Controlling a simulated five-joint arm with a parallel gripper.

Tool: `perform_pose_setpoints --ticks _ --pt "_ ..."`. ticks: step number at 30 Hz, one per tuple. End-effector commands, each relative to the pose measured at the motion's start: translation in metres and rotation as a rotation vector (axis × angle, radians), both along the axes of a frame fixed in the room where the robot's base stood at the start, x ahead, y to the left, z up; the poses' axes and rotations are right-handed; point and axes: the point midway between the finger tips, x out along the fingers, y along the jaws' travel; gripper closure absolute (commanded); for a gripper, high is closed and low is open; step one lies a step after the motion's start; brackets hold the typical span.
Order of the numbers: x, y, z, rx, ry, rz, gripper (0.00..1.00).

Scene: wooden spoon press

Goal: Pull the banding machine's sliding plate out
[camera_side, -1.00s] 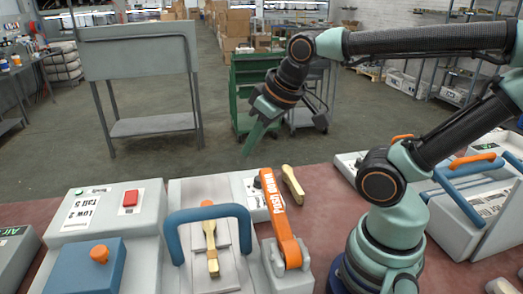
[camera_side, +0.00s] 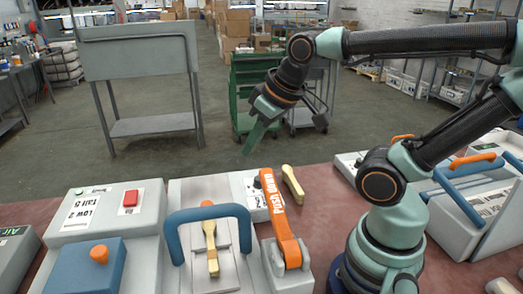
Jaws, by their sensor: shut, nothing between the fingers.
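The machine in front of me has a grey sliding plate (camera_side: 228,262) with a thick blue handle (camera_side: 208,212) arching over it. A wooden spoon (camera_side: 211,246) lies lengthwise on the plate, under the handle. An orange lever (camera_side: 282,225) marked "PUSH DOWN" stands tilted at the plate's right side. My gripper (camera_side: 248,150) is shut and empty, pointing down in the air above and behind the machine. It is clear of the handle and the plate. The plate's front end is cut off by the bottom edge of the picture.
A second wooden spoon (camera_side: 292,184) lies behind the lever. To the left are a grey control box (camera_side: 106,213) with a red button (camera_side: 130,198) and a blue box (camera_side: 84,268) with an orange knob. Another machine with a blue handle (camera_side: 460,197) stands right of my base.

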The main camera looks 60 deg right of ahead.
Motion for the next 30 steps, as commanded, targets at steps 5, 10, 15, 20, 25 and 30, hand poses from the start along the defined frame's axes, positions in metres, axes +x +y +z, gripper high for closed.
perform_pose_setpoints --ticks 5,10,15,20,25,30 --pt "0.0 0.0 0.0 0.0 0.0 0.0 1.0" --pt "0.0 0.0 0.0 0.0 0.0 0.0 1.0" --pt "0.001 0.0 0.0 -0.007 0.005 0.015 0.58" --pt "0.013 0.003 0.002 -0.079 0.064 0.168 0.31" --pt "0.04 0.009 0.0 -0.205 0.174 0.503 0.31" --pt "0.07 0.017 -0.011 -0.303 0.273 0.875 0.31"
